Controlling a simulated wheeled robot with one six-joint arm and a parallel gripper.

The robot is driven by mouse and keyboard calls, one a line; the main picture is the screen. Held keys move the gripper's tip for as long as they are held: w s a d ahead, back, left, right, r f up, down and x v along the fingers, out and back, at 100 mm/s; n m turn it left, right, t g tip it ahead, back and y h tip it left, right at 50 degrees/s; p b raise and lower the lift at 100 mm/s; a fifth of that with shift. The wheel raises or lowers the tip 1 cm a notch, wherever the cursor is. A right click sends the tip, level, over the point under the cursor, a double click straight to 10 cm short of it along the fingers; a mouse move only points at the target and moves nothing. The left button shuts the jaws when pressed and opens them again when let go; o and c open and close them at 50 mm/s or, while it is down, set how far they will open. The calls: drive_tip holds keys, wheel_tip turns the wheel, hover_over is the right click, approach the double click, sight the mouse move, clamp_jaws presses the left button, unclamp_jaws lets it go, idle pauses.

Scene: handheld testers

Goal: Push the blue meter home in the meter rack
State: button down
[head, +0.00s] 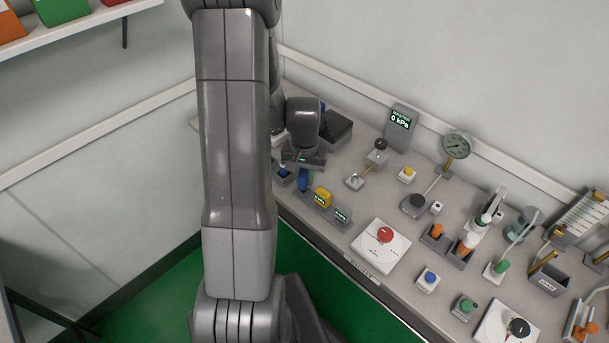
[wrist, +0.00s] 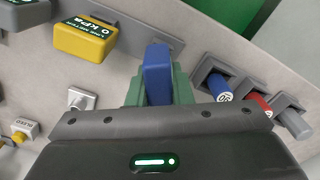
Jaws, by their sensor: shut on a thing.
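The blue meter (wrist: 157,72) stands between the two green fingertips of my gripper (wrist: 158,92) in the wrist view. My gripper is shut on it. In the head view the blue meter (head: 304,182) shows just below my gripper (head: 304,168), left of the yellow meter (head: 322,197). The grey meter rack (wrist: 168,43) shows as a strip beside the blue meter in the wrist view. The yellow meter also shows there (wrist: 84,42). I cannot tell how deep the blue meter sits in its slot; its lower end is hidden.
A grey meter (head: 342,214) stands right of the yellow one. Holders with a blue (wrist: 219,88), a red (wrist: 259,102) and a grey cylinder (wrist: 293,122) stand close to my gripper's right in the wrist view. A red button panel (head: 384,246) is farther right on the bench.

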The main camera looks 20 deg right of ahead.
drive_tip(key=shift+f+b, duration=0.45)
drive_tip(key=shift+f, duration=0.2)
drive_tip(key=c, duration=1.2)
unclamp_jaws()
drive_tip(key=shift+r, duration=0.1)
wheel_tip(320, 180, up, 14)
drive_tip(key=shift+p, duration=0.3)
